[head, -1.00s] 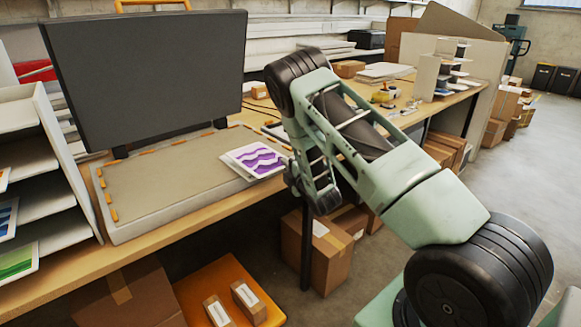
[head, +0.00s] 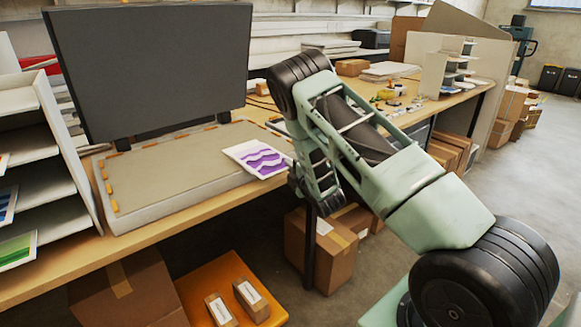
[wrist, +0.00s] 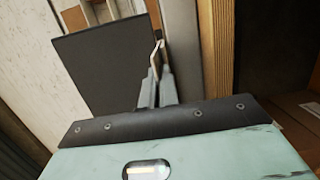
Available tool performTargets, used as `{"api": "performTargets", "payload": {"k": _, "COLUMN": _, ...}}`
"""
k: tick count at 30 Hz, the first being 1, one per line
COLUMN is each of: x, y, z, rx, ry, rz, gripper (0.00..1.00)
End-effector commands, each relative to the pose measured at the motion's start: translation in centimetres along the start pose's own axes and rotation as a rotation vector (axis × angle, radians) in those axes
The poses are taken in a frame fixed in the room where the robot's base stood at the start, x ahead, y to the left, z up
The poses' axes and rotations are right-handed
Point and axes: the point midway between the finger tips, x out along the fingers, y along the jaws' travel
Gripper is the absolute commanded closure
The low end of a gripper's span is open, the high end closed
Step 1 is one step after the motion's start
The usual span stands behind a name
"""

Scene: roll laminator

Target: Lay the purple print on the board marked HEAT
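The purple print (head: 258,158), a white sheet with purple wavy bands, is at the right end of a flat beige board (head: 165,180) with orange edge marks. Whether it touches the board or hovers just over it I cannot tell. No HEAT marking is readable. My gripper (wrist: 157,70) is nearly closed in the wrist view, with a thin pale edge (wrist: 157,52) between its fingertips, which appears to be the print seen edge-on. In the head view the fingertips are hidden by my arm at the print's right side.
A large dark upright panel (head: 150,70) stands behind the board. A white shelf rack (head: 45,150) with prints is close on the left. The wooden table (head: 150,238) has small items farther right. Cardboard boxes (head: 322,250) stand underneath.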

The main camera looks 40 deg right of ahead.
Motion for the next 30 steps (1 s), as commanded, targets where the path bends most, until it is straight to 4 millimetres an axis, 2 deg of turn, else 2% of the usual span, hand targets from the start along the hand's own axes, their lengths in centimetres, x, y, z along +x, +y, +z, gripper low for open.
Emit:
{"api": "performTargets", "payload": {"k": 28, "x": 0.0, "y": -0.26, "z": 0.0, "rx": 0.0, "ry": 0.0, "rz": 0.001, "gripper": 1.0}}
{"api": "performTargets", "payload": {"k": 30, "x": 0.0, "y": -0.26, "z": 0.0, "rx": 0.0, "ry": 0.0, "rz": 0.001, "gripper": 0.78}}
